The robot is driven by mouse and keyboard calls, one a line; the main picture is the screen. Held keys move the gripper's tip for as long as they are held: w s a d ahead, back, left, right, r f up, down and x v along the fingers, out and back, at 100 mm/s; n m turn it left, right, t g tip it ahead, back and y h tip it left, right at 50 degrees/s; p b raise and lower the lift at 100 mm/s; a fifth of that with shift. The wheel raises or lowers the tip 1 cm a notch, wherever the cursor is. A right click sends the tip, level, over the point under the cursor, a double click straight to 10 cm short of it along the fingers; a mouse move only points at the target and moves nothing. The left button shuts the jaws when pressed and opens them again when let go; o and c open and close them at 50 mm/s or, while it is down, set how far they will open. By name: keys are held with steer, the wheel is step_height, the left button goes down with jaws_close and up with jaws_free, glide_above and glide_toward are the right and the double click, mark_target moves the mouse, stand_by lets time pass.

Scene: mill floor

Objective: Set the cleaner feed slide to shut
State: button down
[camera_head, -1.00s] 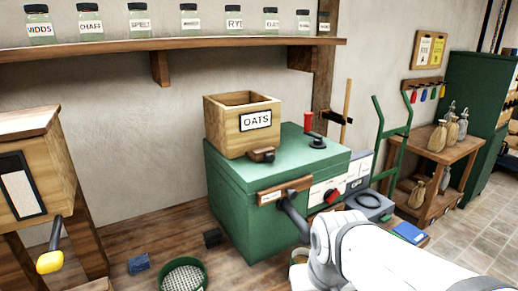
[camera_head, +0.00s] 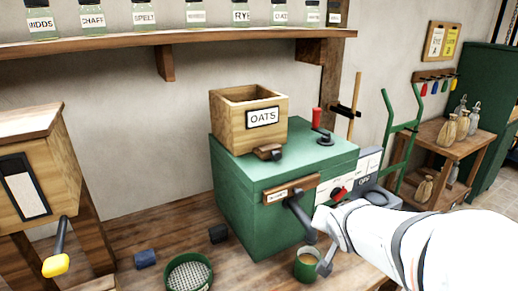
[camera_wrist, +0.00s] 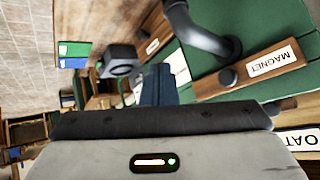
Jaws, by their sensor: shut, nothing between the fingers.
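The green cleaner (camera_head: 235,200) stands on the wooden bench with the open wooden OATS hopper (camera_head: 229,125) on top. A small wooden slide with a dark knob (camera_head: 268,152) sticks out at the hopper's base; I cannot tell its setting. My gripper (camera_head: 325,262) is low in front of the cleaner, right of its dark spout and apart from the slide. In the wrist view my gripper's dark fingers (camera_wrist: 160,84) are together with nothing held. That view also shows the cleaner's MAGNET strip (camera_wrist: 262,70) and part of the OATS label (camera_wrist: 302,140).
A green cup (camera_head: 306,268) with tan contents stands below the spout (camera_head: 301,220), close to my gripper. A round sieve (camera_head: 188,273) and two small dark blocks lie on the bench. A wooden bin with a yellow-tipped lever (camera_head: 55,264) stands left. A jar shelf (camera_head: 110,46) runs above.

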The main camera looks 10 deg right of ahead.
mark_target(279, 155)
steer(key=w+d+r+m+t+y+p, duration=0.1)
steer(key=w+r+m+t+y+p, duration=0.1)
steer(key=w+r+m+t, duration=0.3)
steer(key=a+r+m+t+y+p, duration=0.2)
steer(key=a+r+y, duration=0.2)
steer(key=y, duration=0.3)
steer(key=p+x, duration=0.3)
steer(key=x, duration=0.4)
steer(key=p+x, duration=0.3)
steer(key=x, duration=0.3)
steer(key=shift+w+a+r, duration=0.2)
steer(key=shift+w+a, duration=0.1)
steer(key=shift+x, duration=1.2)
steer(key=shift+w+a+r+n, duration=0.1)
steer(key=shift+w+r+n, duration=0.1)
steer(key=shift+n, duration=0.1)
steer(key=shift+r+y, duration=0.1)
steer(key=shift+y, duration=0.2)
